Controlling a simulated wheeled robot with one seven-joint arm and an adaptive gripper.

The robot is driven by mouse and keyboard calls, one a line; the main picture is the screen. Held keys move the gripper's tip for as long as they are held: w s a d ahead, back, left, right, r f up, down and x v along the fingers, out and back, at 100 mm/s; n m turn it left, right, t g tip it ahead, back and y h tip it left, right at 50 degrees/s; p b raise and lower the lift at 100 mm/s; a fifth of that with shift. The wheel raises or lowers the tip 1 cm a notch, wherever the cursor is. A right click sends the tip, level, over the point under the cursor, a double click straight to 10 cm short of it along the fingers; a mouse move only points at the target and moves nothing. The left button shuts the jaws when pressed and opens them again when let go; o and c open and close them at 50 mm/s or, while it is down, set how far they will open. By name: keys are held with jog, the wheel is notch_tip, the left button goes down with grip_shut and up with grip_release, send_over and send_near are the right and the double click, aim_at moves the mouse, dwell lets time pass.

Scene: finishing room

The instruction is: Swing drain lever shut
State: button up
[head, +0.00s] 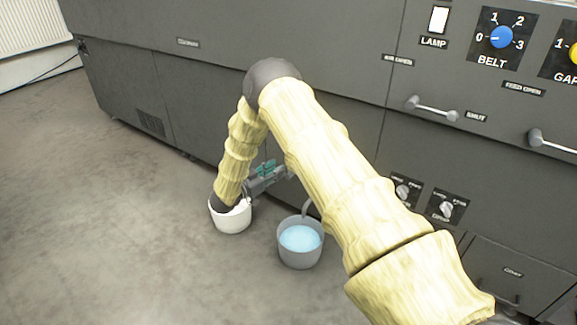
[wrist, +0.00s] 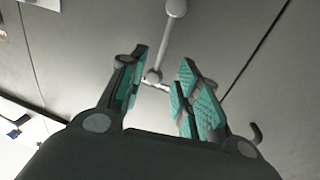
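A pale grey rod with rounded ends, which looks like the drain lever (wrist: 165,38), shows in the wrist view on the dark machine front. Its lower end lies between or just beyond my fingertips; I cannot tell whether they touch it. My gripper (wrist: 165,62) is open, with teal pads apart on both sides of that end. In the head view my gripper (head: 270,171) is low at the machine front, partly behind my arm. The lever cannot be made out there. A curved drain spout (head: 306,208) hangs over a grey bucket (head: 299,259) holding light blue liquid.
The dark machine (head: 340,130) fills the back. Its front carries bar handles (head: 432,109), a blue belt dial (head: 501,37) and small knobs (head: 446,209) to the right. The grey floor (head: 110,220) at the left is clear.

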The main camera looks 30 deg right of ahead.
aim_at(288, 173)
jog(key=shift+w+d+b, duration=0.25)
jog(key=shift+d+b, duration=0.2)
jog(key=shift+d, duration=0.75)
jog(key=shift+w+d+b, duration=0.2)
jog(key=shift+d+b, duration=0.25)
jog(key=shift+d, duration=0.75)
jog(key=shift+w+d+b, duration=0.25)
jog(key=shift+d+b, duration=0.2)
jog(key=shift+d, duration=0.75)
jog(key=shift+c, duration=0.2)
grip_shut()
